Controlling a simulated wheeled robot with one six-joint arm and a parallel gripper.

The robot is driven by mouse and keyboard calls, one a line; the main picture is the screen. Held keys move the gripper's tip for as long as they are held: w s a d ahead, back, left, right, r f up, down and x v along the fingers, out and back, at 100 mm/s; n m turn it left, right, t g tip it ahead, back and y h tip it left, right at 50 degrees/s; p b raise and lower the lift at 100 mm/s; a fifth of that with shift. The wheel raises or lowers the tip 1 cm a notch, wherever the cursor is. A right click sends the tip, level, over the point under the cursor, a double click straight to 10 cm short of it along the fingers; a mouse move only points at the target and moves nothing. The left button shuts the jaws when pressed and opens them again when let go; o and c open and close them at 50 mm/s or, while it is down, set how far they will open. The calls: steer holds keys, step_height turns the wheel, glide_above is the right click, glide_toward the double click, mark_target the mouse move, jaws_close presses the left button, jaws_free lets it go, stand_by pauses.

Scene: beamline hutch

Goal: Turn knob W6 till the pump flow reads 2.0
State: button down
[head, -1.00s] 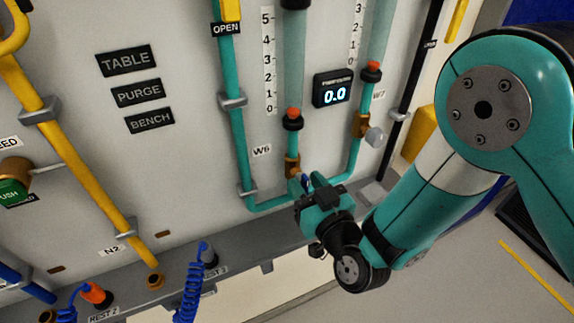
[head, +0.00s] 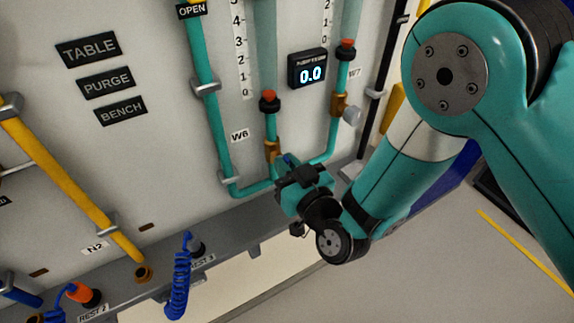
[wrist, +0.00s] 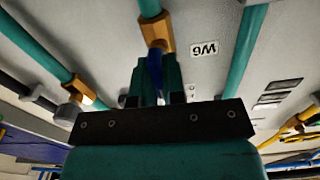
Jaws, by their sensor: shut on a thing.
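Knob W6 shows as a blue part (wrist: 154,62) between the fingers in the wrist view, on a brass valve body (wrist: 157,32). The same valve body (head: 271,150) shows in the head view, low on a teal pipe right of the W6 label (head: 239,135). My gripper (head: 286,164) is shut on the knob and hides most of it; its fingers also show in the wrist view (wrist: 156,84). The small black display (head: 308,69) above right of the valve reads 0.0; its heading is too small to read surely. The W6 flow tube's orange-red float (head: 269,95) sits low.
The W7 valve (head: 339,103) with a silver knob (head: 351,115) is close to the right. A teal pipe (head: 211,110) runs down on the left. A grey ledge (head: 215,228) lies below, with a coiled blue hose (head: 178,280). Open floor is at lower right.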

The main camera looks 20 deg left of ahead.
steer(key=m+b, duration=0.3)
steer(key=m, duration=0.2)
steer(key=shift+w+d+f+m, duration=0.1)
steer(key=shift+m, duration=0.2)
steer(key=m+b, duration=0.2)
steer(key=m, duration=0.4)
stand_by(0.4)
steer(key=c, duration=1.2)
jaws_free()
steer(key=shift+d, duration=0.1)
